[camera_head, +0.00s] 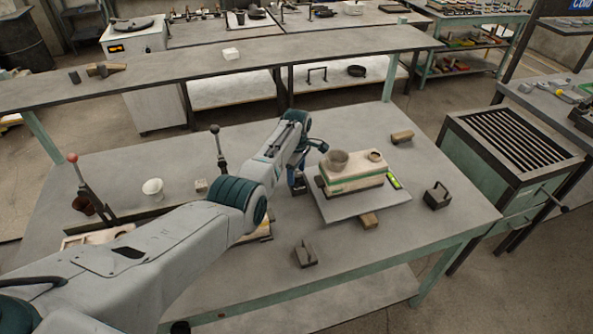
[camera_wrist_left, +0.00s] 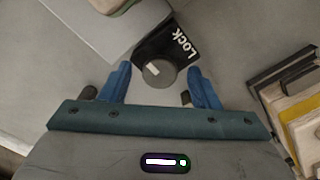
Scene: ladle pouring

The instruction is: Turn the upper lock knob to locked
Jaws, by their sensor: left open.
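In the left wrist view a round grey lock knob (camera_wrist_left: 158,73) with a white pointer mark sits on a black base (camera_wrist_left: 180,43) lettered LOCK. My left gripper (camera_wrist_left: 160,68) is open, with one blue finger on each side of the knob. Gaps show between the fingers and the knob. The pointer mark slants toward the upper left from the knob's middle. In the head view my left gripper (camera_head: 297,182) points down at the left side of the block mold (camera_head: 352,182), and the knob is hidden there. My right gripper is not in view.
The mold stands on a grey plate (camera_head: 375,207) on the workbench.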

